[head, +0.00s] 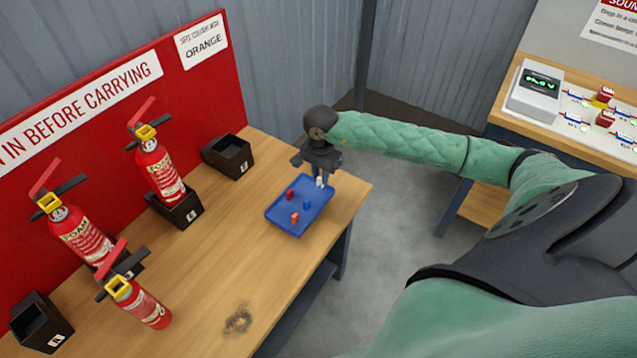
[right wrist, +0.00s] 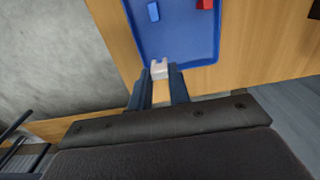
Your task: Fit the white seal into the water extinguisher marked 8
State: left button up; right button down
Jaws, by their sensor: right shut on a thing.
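My right gripper (head: 320,174) is shut on the white seal (head: 319,182), at the far right corner of the blue tray (head: 283,221). In the right wrist view the white seal (right wrist: 159,69) sits between the fingertips at the tray's edge; whether it touches the tray I cannot tell. Three red extinguishers with yellow collars stand on the left: a back one (head: 158,170), a middle one (head: 78,232) and a front one (head: 143,304). The back and middle ones appear to read FOAM. The front one's label and any number 8 are not legible. My left gripper is out of view.
Empty black holders stand at the back (head: 228,156) and front left (head: 40,322) of the wooden table (head: 225,235). A red sign panel (head: 105,75) borders the table. A second bench with a tester (head: 535,92) stands right.

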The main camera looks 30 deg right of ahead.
aim_at(318, 178)
jog(key=shift+w+a+f, duration=0.15)
jog(key=shift+w+f, duration=0.1)
jog(key=shift+w, duration=0.1)
notch_tip(318, 178, down, 4)
jog(key=shift+s+r, duration=0.1)
jog(key=shift+r, duration=0.05)
jog(key=shift+f+b, duration=0.2)
jog(key=shift+b, duration=0.1)
jog(key=c, duration=1.3)
grip_release()
jog(key=shift+r, duration=0.2)
notch_tip(318, 178, up, 11)
jog(key=shift+f+p, duration=0.1)
jog(key=shift+p, duration=0.8)
jog(key=shift+r, duration=0.5)
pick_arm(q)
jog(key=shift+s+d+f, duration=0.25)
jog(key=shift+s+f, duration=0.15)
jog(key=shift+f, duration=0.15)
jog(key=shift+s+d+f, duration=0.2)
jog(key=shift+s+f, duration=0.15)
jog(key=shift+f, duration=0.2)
